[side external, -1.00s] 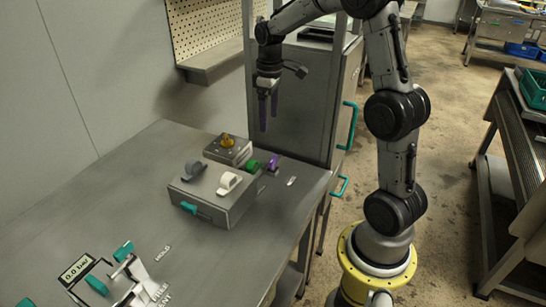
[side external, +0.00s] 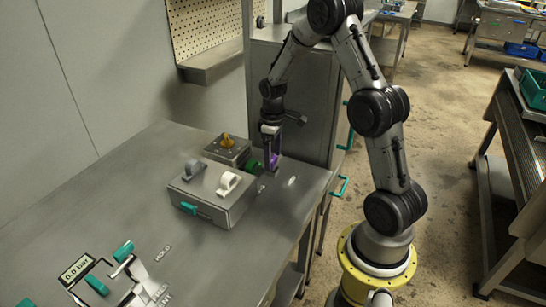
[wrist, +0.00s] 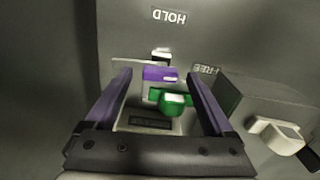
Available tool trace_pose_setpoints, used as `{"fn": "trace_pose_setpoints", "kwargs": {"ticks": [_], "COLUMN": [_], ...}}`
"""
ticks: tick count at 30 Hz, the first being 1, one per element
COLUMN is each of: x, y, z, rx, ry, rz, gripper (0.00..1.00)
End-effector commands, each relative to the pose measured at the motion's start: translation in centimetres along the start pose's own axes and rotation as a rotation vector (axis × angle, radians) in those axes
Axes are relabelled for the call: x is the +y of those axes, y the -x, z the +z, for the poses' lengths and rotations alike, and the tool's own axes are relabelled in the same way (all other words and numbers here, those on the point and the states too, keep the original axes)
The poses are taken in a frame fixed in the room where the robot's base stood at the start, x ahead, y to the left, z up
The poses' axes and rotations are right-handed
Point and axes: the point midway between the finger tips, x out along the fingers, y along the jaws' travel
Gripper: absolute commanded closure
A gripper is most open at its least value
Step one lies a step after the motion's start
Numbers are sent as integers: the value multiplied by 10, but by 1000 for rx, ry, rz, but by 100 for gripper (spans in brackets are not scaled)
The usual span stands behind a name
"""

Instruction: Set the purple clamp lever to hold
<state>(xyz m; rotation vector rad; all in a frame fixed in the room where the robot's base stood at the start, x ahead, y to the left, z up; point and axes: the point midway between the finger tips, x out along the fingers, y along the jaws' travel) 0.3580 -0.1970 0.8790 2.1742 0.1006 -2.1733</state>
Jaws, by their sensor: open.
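The purple clamp lever (wrist: 160,74) shows between my fingertips in the wrist view, with a gap on each side. My gripper (wrist: 158,78) is open, with purplish fingers left and right of the lever. In the side view my gripper (side external: 271,162) is low over the table's back right corner, pointing down; its fingers largely hide the lever there. A HOLD label (wrist: 170,17) is upside down at the top of the wrist view. A FREE label (wrist: 205,70) lies to the right of the lever, beside the right finger.
A green knob (wrist: 172,101) sits close to the lever, also between the fingers. A grey box (side external: 212,202) with a white handle (side external: 228,183) and a teal lever (side external: 188,208) stands left of my gripper. An orange knob (side external: 227,141) is behind. A steel cabinet (side external: 312,90) rises behind the gripper.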

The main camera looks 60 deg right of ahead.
Motion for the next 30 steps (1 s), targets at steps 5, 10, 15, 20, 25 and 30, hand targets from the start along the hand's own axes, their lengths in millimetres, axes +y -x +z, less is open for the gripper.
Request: {"fn": "trace_pose_setpoints", "kwargs": {"ticks": [5, 10, 15, 20, 25, 30], "x": [0, 0, 0, 0, 0, 0], "y": [-8, -8, -8, -7, -7, -7], "z": [0, 0, 0, 0, 0, 0], "rx": [-1, -1, -1, -1, 0, 0], "ry": [0, 0, 0, 0, 0, 0], "rz": [-1, 0, 0, 0, 0, 0], "gripper": [12, 12, 32, 61, 92, 100]}}
